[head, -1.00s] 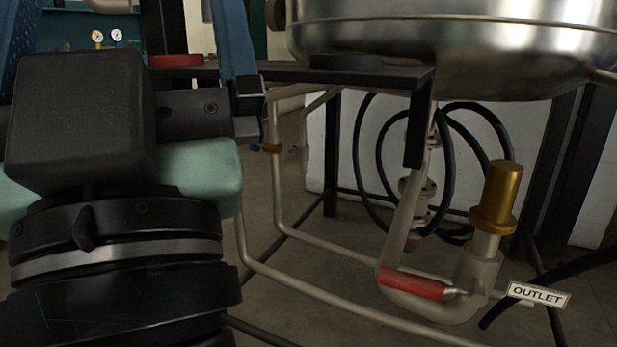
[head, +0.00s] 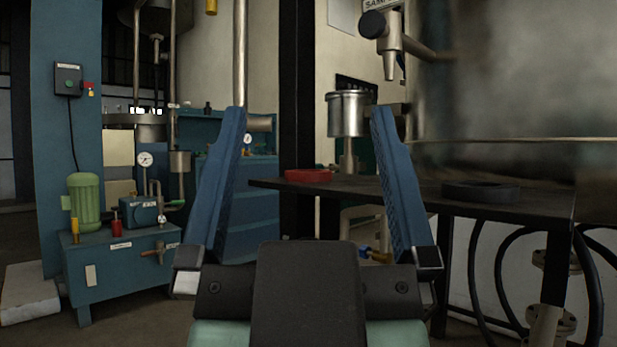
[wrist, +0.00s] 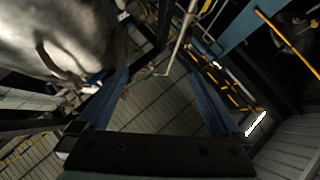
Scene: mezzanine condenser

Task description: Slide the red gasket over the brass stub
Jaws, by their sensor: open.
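The red gasket (head: 307,176), a flat red ring, lies on the left end of a dark shelf (head: 350,187) in the head view. My gripper (head: 309,112) points forward with its two blue fingers wide apart and nothing between them. The gasket appears between the fingers in the picture, beyond them and lower than the tips. In the wrist view my gripper (wrist: 155,74) is also open and empty, with floor behind it. I cannot make out the gasket there. The brass stub is not visible in either view now.
A black ring (head: 482,191) lies on the shelf to the right, under a large steel vessel (head: 520,90). A dark post (head: 297,90) stands near the gasket. A blue pump unit (head: 122,265) is at left.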

